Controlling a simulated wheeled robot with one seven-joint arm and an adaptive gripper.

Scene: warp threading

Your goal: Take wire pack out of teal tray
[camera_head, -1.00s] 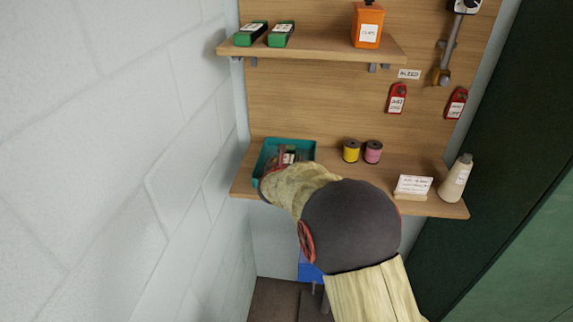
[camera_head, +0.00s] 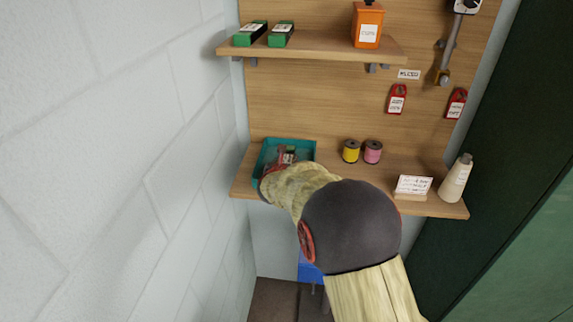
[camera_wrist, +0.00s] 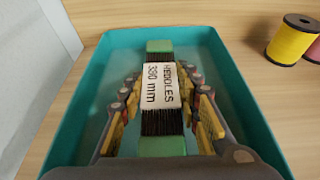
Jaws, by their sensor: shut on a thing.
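The teal tray (camera_head: 257,163) stands at the left end of the lower wooden shelf; its rim also surrounds the wrist view (camera_wrist: 85,60). The wire pack (camera_wrist: 161,121) is a bundle of dark wires with green ends and a white label reading "HEDDLES 330 mm". It lies lengthwise inside the tray's outline. My gripper (camera_wrist: 158,84) has a finger on each side of the pack and is shut on it around the label. In the head view my arm hides the tray's front part and most of the pack.
A yellow spool (camera_head: 351,151) and a pink spool (camera_head: 373,152) stand right of the tray. A card (camera_head: 412,186) and a pale bottle (camera_head: 456,178) are farther right. The upper shelf (camera_head: 315,48) hangs above, and a white block wall (camera_head: 190,110) is close on the left.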

